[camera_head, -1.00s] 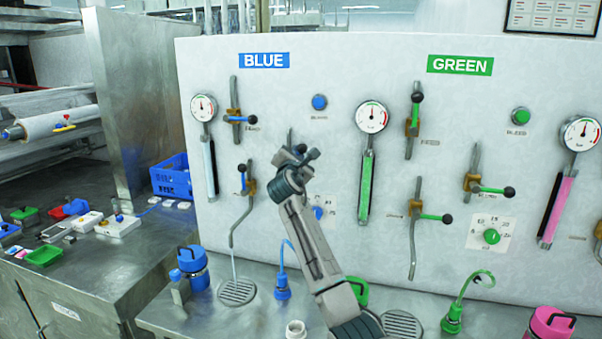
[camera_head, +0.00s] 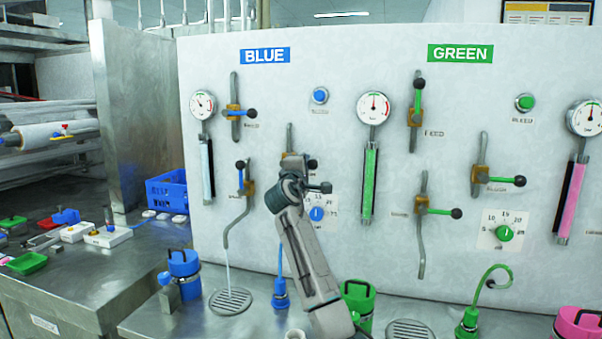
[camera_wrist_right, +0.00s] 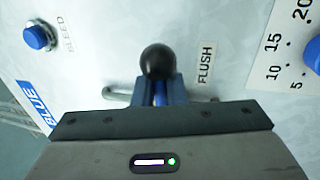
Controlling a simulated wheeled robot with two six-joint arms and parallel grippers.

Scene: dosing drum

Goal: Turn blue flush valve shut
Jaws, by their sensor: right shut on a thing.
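The blue flush valve shows in the head view as an upright metal pipe (camera_head: 289,136) on the white panel, its body mostly hidden behind my right gripper (camera_head: 308,174). In the right wrist view a black ball knob (camera_wrist_right: 158,61) on a blue lever (camera_wrist_right: 160,97) stands between the jaws of my right gripper (camera_wrist_right: 158,92). The gripper is shut on this lever. The FLUSH label (camera_wrist_right: 205,62) is just right of it. The lever's exact angle to the pipe is hard to tell. My left gripper is not in view.
Left of my gripper are a blue valve with a sideways lever (camera_head: 238,113) and a lower blue valve (camera_head: 245,188) with its lever up and water running into a drain (camera_head: 231,300). A blue dial (camera_head: 316,214) is close below. Bottles and green valves stand nearby.

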